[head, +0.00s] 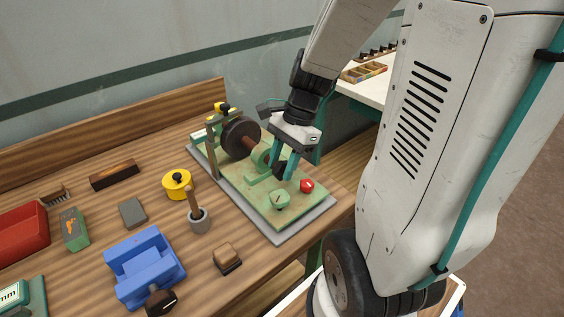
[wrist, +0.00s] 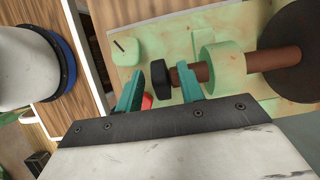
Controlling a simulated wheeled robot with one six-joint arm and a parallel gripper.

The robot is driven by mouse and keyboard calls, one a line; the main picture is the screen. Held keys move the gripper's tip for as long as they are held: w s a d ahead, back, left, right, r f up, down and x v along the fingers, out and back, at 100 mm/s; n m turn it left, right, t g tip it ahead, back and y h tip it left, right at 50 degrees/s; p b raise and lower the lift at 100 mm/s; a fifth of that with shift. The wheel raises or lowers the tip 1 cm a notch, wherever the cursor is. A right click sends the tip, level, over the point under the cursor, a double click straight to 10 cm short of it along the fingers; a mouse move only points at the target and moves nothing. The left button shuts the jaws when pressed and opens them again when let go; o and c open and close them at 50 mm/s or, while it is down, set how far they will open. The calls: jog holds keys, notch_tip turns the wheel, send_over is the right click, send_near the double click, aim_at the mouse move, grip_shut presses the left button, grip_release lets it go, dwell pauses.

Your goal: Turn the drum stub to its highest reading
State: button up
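The drum sorter stands on a green base plate (head: 245,192) with a grey rim. Its dark brown drum (head: 241,138) sits on a reddish-brown shaft (wrist: 275,60) that passes through a pale green collar (wrist: 222,68). The shaft ends in a black stub (wrist: 160,82). My gripper (wrist: 160,72) is open above the plate, its teal fingers apart. In the wrist view the stub shows between the fingers, with a gap at the left finger; contact on the right is unclear. In the head view my gripper (head: 283,165) partly hides the stub. No reading is legible.
A red button (head: 306,186) and a green housing (head: 280,200) sit on the plate near my gripper. An upright post (head: 212,150) stands left of the drum. A yellow canister (head: 177,184), grey cup (head: 199,220) and blue holder (head: 145,265) stand on the wooden bench further left.

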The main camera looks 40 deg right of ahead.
grip_shut()
jog(key=shift+d+y, duration=0.15)
jog(key=shift+y, duration=0.15)
jog(key=y, duration=0.2)
jog(key=shift+d+f+y, duration=0.1)
jog(key=shift+d+y, duration=0.15)
jog(key=shift+y, duration=0.15)
jog(key=shift+d+f+y, duration=0.1)
jog(key=shift+d+y, duration=0.1)
jog(key=shift+y, duration=0.9)
jog(key=shift+d+f+y, duration=0.1)
jog(key=shift+d+y, duration=0.05)
jog(key=shift+y, duration=0.95)
grip_release()
